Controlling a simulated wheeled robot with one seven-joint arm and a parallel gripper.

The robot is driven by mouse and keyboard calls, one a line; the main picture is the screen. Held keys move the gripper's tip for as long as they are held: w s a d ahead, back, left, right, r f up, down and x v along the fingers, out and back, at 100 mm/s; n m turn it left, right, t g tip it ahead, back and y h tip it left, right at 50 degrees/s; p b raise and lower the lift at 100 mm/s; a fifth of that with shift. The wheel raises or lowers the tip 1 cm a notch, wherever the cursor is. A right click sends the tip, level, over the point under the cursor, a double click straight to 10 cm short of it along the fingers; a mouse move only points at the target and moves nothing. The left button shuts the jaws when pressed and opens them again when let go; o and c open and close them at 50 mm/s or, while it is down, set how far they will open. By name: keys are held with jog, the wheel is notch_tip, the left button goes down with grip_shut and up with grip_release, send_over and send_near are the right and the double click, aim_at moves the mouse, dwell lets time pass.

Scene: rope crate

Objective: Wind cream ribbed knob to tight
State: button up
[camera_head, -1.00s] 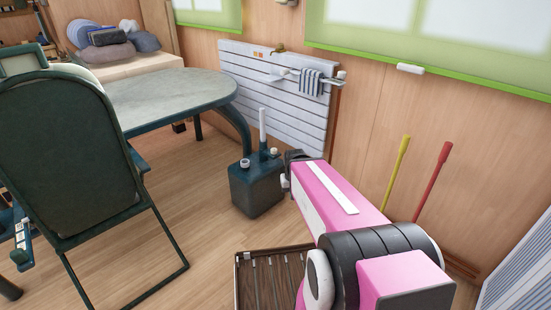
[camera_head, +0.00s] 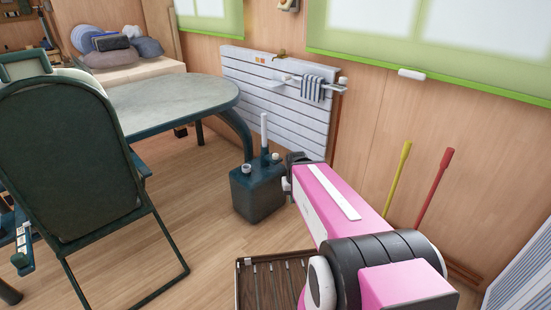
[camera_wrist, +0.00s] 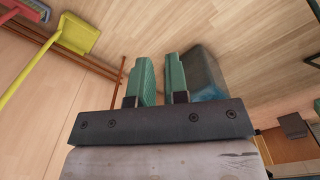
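A small pale knob (camera_head: 343,81) is at the right end of the radiator's top, beside a striped cloth. Pale round caps also sit on a dark green canister (camera_head: 257,192) on the floor, such as the cap (camera_head: 246,168). The knobs are too small to tell which is ribbed. My gripper (camera_wrist: 159,76) shows in the wrist view with two green fingers apart and nothing between them. No knob is seen at the fingers.
A white slatted radiator (camera_head: 275,108) stands against the wood wall. A table (camera_head: 170,100) and a folding chair (camera_head: 68,165) are at left. A slatted crate (camera_head: 240,285) is on the floor by my arm. A yellow handle (camera_head: 398,180) and a red handle (camera_head: 434,187) lean at right.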

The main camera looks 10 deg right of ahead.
jog(key=shift+r, duration=1.9)
jog(key=shift+f, duration=2.55)
